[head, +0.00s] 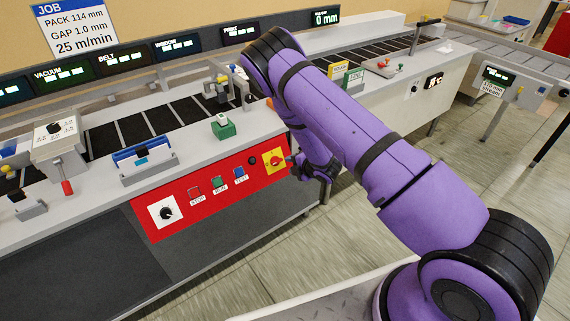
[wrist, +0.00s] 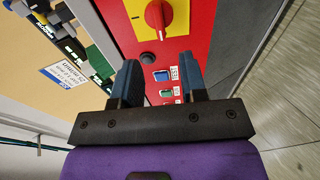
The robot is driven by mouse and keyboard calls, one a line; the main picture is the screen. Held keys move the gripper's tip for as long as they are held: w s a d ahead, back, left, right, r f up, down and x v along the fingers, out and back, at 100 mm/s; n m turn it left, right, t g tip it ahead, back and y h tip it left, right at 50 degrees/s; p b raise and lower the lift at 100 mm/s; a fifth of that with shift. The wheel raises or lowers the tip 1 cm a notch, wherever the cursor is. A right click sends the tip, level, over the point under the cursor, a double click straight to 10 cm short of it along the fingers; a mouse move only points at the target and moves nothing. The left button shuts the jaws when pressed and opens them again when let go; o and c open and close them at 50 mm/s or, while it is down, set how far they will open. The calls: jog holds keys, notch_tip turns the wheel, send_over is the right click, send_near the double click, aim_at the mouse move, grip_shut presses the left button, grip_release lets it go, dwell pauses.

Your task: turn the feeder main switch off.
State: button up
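The feeder main switch (head: 274,161) is a red rotary knob on a yellow square plate, at the right end of the red panel. It also shows at the top of the wrist view (wrist: 157,14), beyond my fingertips. My gripper (head: 298,166) is just right of the switch in the head view, in front of the panel. In the wrist view my gripper (wrist: 160,75) has its two dark fingers apart, with nothing held between them. The fingers are apart from the knob.
The red panel (head: 215,172) also bears a black round button (head: 252,160), a red button (head: 194,191), a green button (head: 217,182), a blue button (head: 239,173) and a black selector on a white plate (head: 166,212). The floor (head: 352,218) right of the cabinet looks clear.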

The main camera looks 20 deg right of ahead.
jog(key=shift+v, duration=1.1)
notch_tip(320, 180, up, 17)
jog(key=w+d+m+h, duration=0.2)
jog(key=w+m+h, duration=0.15)
jog(key=m, duration=0.35)
jog(key=s+d+r+m+h, duration=0.1)
jog(key=s+r+m, duration=0.15)
jog(key=r, duration=0.35)
jog(key=s+d+r+m+g, duration=0.1)
jog(key=s+r+m, duration=0.15)
jog(key=r, duration=0.35)
jog(key=s+d+r+m+h, duration=0.1)
jog(key=s+r+m, duration=0.15)
jog(key=r, duration=0.35)
jog(key=s+r+m+g, duration=0.35)
jog(key=s+r, duration=0.75)
jog(key=s, duration=0.5)
jog(key=s+a+r+m, duration=0.1)
jog(key=s+r+m, duration=0.1)
jog(key=s, duration=0.7)
jog(key=s+a+r+m+g, duration=0.1)
jog(key=s+r+m, duration=0.1)
jog(key=s, duration=0.8)
jog(key=shift+s+r+m, duration=0.15)
jog(key=shift+s+m, duration=0.05)
jog(key=shift+m, duration=0.1)
